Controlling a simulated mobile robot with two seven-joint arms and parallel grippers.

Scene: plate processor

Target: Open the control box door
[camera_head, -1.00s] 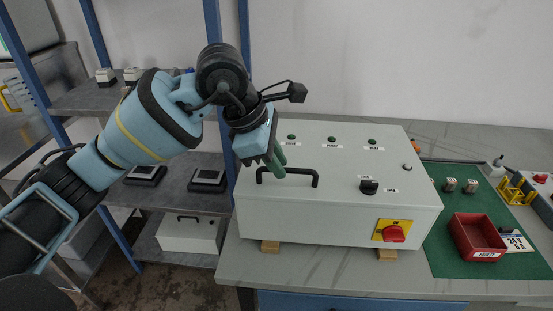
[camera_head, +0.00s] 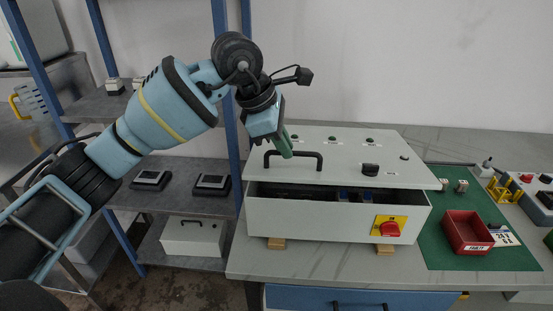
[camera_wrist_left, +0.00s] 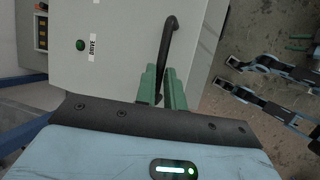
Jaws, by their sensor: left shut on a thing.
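The control box (camera_head: 335,218) is a white-grey case on the workbench, with a red and yellow switch (camera_head: 389,229) on its front. Its door (camera_head: 340,172) is the top panel and stands raised at the front edge, with a dark gap below it where some blue parts show inside. The door carries a black bar handle (camera_head: 310,155), a black knob and green lamps. My left gripper (camera_head: 285,148) comes down on the left part of the handle. In the left wrist view its green fingers (camera_wrist_left: 163,88) are shut around the black handle (camera_wrist_left: 169,45).
A red bin (camera_head: 467,232) and small parts lie on a green mat (camera_head: 433,250) right of the box. A shelf rack (camera_head: 175,185) with blue posts stands at the left. A wall is behind the workbench (camera_head: 320,262).

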